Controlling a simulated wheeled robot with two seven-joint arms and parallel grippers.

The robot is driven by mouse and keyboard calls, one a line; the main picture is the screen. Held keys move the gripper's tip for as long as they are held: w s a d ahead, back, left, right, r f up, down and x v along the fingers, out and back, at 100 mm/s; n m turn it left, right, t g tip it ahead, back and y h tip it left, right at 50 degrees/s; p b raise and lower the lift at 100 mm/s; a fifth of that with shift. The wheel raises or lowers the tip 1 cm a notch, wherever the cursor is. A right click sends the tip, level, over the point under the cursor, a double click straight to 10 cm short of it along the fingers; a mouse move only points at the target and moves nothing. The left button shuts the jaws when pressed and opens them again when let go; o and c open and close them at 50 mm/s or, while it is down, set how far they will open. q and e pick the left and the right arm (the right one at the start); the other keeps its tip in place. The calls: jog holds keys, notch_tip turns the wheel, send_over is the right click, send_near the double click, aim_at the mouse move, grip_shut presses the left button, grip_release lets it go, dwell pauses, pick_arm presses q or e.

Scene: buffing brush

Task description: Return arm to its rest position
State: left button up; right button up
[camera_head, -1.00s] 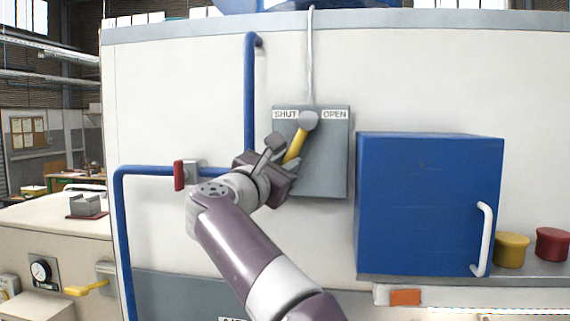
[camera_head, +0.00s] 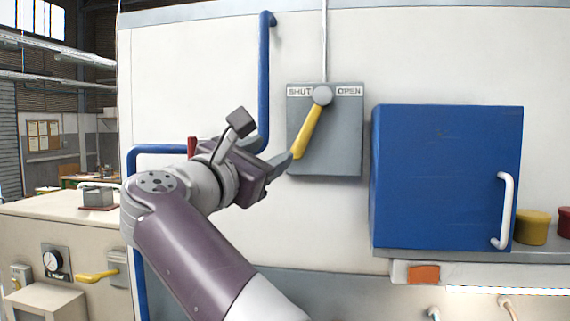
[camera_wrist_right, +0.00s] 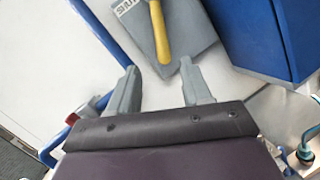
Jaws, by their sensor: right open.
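My right gripper (camera_head: 280,163) is in front of the white wall panel, just left of and below the grey switch box (camera_head: 340,150). In the right wrist view its two fingers (camera_wrist_right: 160,90) are spread apart with nothing between them. The yellow lever (camera_head: 307,132) on the box hangs down and to the left from its round grey pivot, its tip near my fingertips. The lever also shows in the right wrist view (camera_wrist_right: 160,32), beyond the fingers. Labels SHUT and OPEN sit on either side of the pivot. My left gripper is not in view.
A blue cabinet (camera_head: 447,180) with a white handle stands right of the switch box. Blue pipes (camera_head: 264,80) run along the wall behind my right arm. A yellow pot (camera_head: 532,227) sits on the shelf at the right. A gauge (camera_head: 53,260) is at lower left.

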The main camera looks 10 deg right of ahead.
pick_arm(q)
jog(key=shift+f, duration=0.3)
pick_arm(e)
jog(key=shift+s+a+f, duration=0.15)
jog(key=shift+s+a, duration=0.25)
jog(key=shift+s, duration=0.2)
